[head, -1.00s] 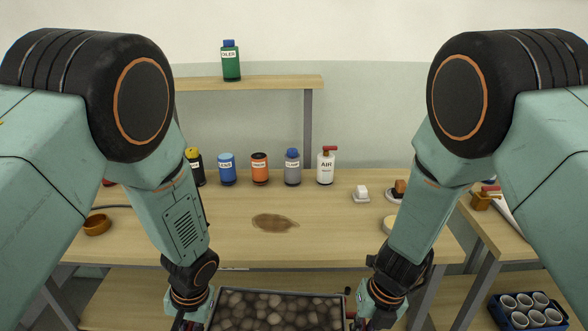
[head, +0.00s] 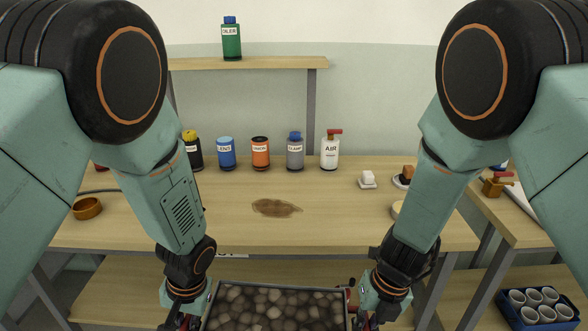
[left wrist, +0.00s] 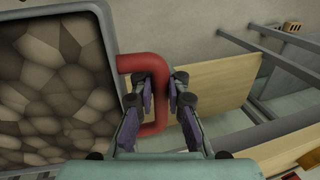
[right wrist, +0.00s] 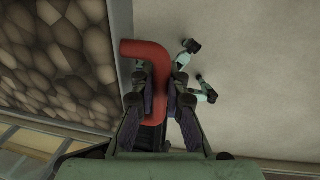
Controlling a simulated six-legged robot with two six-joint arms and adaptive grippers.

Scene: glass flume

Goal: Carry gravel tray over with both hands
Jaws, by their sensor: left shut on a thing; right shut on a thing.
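The gravel tray (head: 221,284) is a grey-rimmed tray full of brown and grey stones, at the bottom of the head view between my two arms. My left gripper (left wrist: 162,95) is shut on the tray's red handle (left wrist: 133,62) in the left wrist view. My right gripper (right wrist: 161,92) is shut on the other red handle (right wrist: 140,48) in the right wrist view. The tray is held up in front of the bench and looks about level. Its near edge is cut off in the head view.
The wooden bench (head: 340,225) bears a brown stain (head: 276,208), several bottles including a white AIR bottle (head: 330,152) at the back, and a brown bowl (head: 87,208) at left. A green bottle (head: 231,40) stands on the shelf (head: 270,63). A blue crate of cups (head: 510,312) is at lower right.

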